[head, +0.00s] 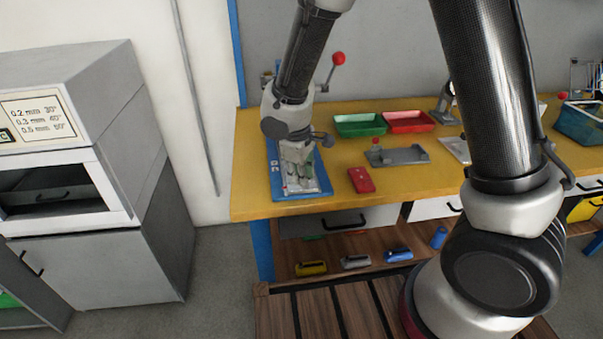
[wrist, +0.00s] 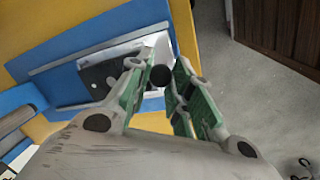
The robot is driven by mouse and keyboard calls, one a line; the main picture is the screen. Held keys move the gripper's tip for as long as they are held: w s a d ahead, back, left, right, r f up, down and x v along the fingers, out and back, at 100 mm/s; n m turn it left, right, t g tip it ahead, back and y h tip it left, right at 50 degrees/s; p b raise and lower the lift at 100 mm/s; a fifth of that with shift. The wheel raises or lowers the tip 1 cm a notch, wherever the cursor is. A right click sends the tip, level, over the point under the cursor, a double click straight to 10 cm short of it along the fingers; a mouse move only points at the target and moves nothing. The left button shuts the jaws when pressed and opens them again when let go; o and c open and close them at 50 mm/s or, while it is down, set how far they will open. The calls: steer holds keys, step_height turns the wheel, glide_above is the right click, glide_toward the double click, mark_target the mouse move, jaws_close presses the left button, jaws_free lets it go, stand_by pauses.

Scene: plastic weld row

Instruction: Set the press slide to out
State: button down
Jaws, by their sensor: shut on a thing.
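The press has a blue base (head: 318,185) at the left end of the yellow bench, with a pale metal slide (head: 303,187) lying along it. My gripper (head: 298,160) reaches down over the slide and hides part of it. In the wrist view, my gripper's green-sided fingers (wrist: 162,72) are closed on a round black knob (wrist: 161,76). Behind the knob, a pale plate with a dark part (wrist: 98,78) sits in the blue base (wrist: 60,58). A red-knobbed lever (head: 338,59) stands up behind my wrist. The slide's exact position is partly hidden.
A red block (head: 361,180) lies right of the press. Green (head: 360,133) and red (head: 408,130) trays stand behind a grey fixture (head: 400,155). A grey cabinet (head: 100,240) stands left, across a floor gap. The yellow bench's front edge is just before the press.

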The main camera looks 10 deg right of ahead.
steer(key=shift+s, duration=0.3)
steer(key=c, duration=1.3)
jaws_free()
steer(key=shift+s, duration=0.1)
steer(key=shift+o, duration=0.2)
step_height(320, 180, up, 12)
steer(key=s+a, duration=0.1)
steer(key=shift+s+a, duration=0.15)
steer(key=shift+s, duration=0.25)
steer(key=shift+f, duration=0.1)
